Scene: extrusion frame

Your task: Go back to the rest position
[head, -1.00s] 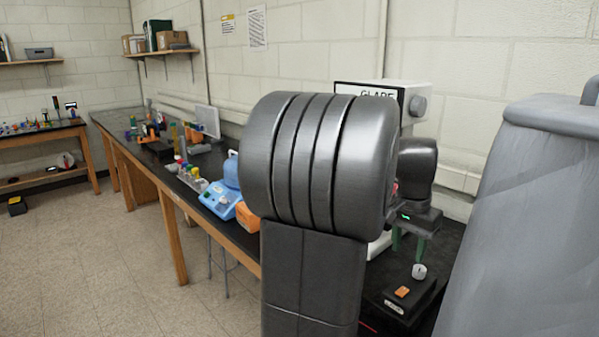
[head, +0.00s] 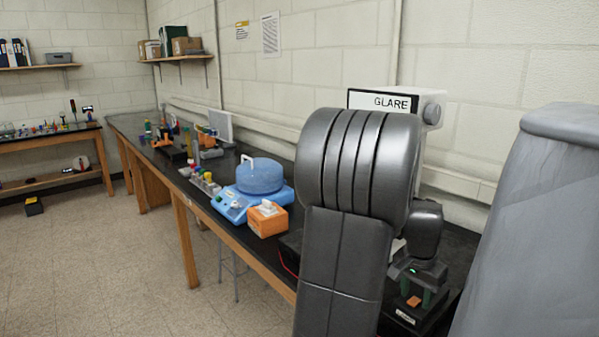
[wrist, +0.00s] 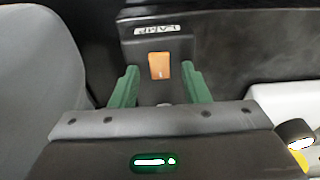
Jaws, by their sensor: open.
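My gripper (head: 416,296) is at the right of the head view, partly hidden behind my own arm. In the wrist view my gripper (wrist: 160,86) shows two green fingers spread apart, with nothing seen held between them. Beyond the fingertips is a black box (wrist: 200,50) with a pale label, and an orange rectangular piece (wrist: 160,66) on it shows between the fingers. In the head view the black box (head: 402,319) stands on the bench just below the gripper. I cannot tell the exact gap between fingertips and box.
A white unit marked GLARE (head: 383,101) stands behind my arm. A grey covered object (head: 540,220) rises close on the right. A blue device (head: 250,196) and an orange box (head: 267,219) are on the bench to the left.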

